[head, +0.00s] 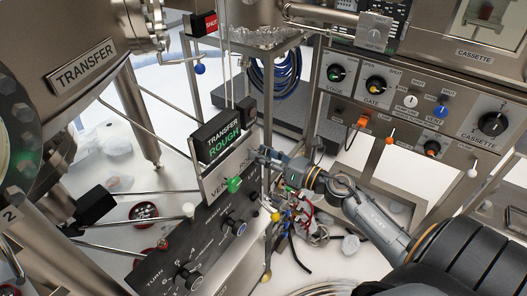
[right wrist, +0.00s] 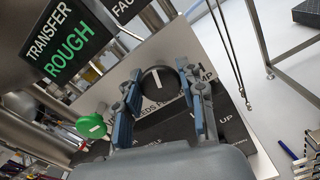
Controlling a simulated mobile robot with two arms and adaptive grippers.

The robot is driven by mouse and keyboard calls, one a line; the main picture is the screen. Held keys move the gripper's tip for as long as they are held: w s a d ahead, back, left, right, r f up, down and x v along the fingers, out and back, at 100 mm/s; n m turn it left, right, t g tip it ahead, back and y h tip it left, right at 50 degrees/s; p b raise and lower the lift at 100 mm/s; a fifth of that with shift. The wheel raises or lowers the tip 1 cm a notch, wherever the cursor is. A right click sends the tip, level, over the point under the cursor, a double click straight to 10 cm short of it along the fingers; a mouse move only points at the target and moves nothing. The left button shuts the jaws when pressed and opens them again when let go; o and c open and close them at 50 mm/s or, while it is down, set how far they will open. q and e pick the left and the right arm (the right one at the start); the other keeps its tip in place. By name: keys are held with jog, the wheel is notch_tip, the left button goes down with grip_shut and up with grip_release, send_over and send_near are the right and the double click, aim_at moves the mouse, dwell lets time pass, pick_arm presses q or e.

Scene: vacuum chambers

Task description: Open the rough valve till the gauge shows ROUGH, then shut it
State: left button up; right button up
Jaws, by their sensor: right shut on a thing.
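The gauge (head: 218,138) is a black box reading TRANSFER in white and ROUGH in green. It also shows at the upper left of the right wrist view (right wrist: 68,42). My right gripper (head: 257,155) is at the upright metal plate below the gauge. In the right wrist view its blue-grey fingers (right wrist: 162,100) are shut on a round black knob (right wrist: 157,80) with a white line, the rough valve. The knob is hidden by the gripper in the head view. My left gripper is in neither view.
A green knob (head: 233,184) marked VENT sits left of my gripper on the same plate. A sloping black panel with knobs (head: 189,277) lies below. Loose wires (head: 303,212) hang near my right arm. A cassette control panel (head: 420,100) stands at the right.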

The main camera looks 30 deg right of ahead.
jog(key=m+p, duration=0.1)
jog(key=m, duration=0.2)
jog(key=shift+r+m+p, duration=0.15)
jog(key=shift+m+p, duration=0.15)
jog(key=shift+m, duration=0.1)
jog(key=m+p, duration=0.1)
jog(key=m, duration=0.2)
jog(key=shift+d+p, duration=0.1)
jog(key=shift+p, duration=0.25)
jog(key=m+p, duration=0.2)
jog(key=m, duration=0.2)
jog(key=shift+m, duration=0.3)
jog(key=shift+f+m+p, duration=0.2)
jog(key=shift+m+p, duration=0.2)
jog(key=shift+m, duration=0.7)
jog(key=o, duration=1.2)
